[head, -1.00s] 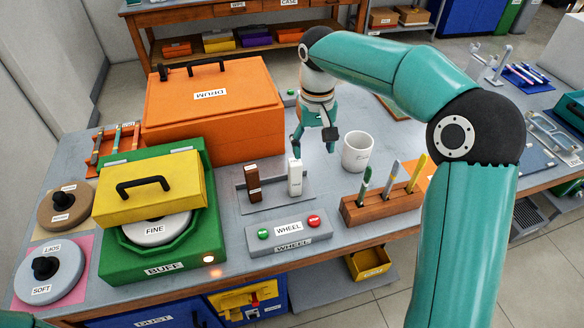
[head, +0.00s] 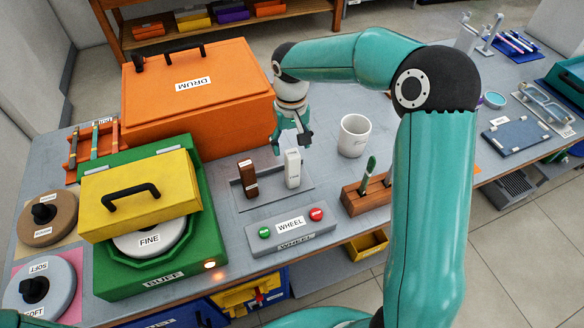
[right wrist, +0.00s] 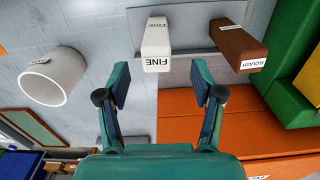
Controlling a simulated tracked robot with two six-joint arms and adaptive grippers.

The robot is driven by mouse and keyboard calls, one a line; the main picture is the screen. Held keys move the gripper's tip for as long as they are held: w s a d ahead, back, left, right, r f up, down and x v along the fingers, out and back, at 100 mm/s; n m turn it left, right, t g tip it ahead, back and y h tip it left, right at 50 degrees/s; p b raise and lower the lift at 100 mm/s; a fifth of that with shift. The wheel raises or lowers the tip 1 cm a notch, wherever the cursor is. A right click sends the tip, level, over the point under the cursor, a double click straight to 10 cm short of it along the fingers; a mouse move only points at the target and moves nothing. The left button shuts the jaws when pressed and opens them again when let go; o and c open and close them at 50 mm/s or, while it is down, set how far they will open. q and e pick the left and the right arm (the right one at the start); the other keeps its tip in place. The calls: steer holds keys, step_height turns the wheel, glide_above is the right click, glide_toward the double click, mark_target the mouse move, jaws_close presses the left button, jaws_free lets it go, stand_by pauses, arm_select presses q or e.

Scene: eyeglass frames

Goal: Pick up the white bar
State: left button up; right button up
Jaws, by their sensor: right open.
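The white bar (head: 292,168) stands upright in a shallow grey tray (head: 268,199) on the bench, right of a brown bar (head: 248,178). In the right wrist view the white bar (right wrist: 157,45) has a FINE label and the brown bar (right wrist: 238,47) a ROUGH label. My right gripper (head: 291,146) is just behind and above the white bar. In the right wrist view its open, empty fingers (right wrist: 159,78) point toward the white bar, which lies beyond the gap, apart from both fingers. My left gripper is out of view.
A white mug (head: 354,136) stands right of the bars. The orange drum box (head: 195,100) is behind left, and the green buff machine (head: 185,240) is at left. A wheel button box (head: 290,237) is in front, with a wooden pen holder (head: 355,203) to its right.

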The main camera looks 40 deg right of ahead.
mark_target(292, 153)
step_height(292, 153, down, 2)
steer(key=shift+f, duration=0.15)
steer(key=shift+w+d+f+p, duration=0.15)
steer(key=shift+f+p, duration=0.25)
steer(key=shift+f, duration=0.9)
steer(key=shift+d+f+p, duration=0.15)
steer(key=shift+f+p, duration=0.2)
steer(key=shift+f, duration=0.95)
steer(key=c, duration=1.2)
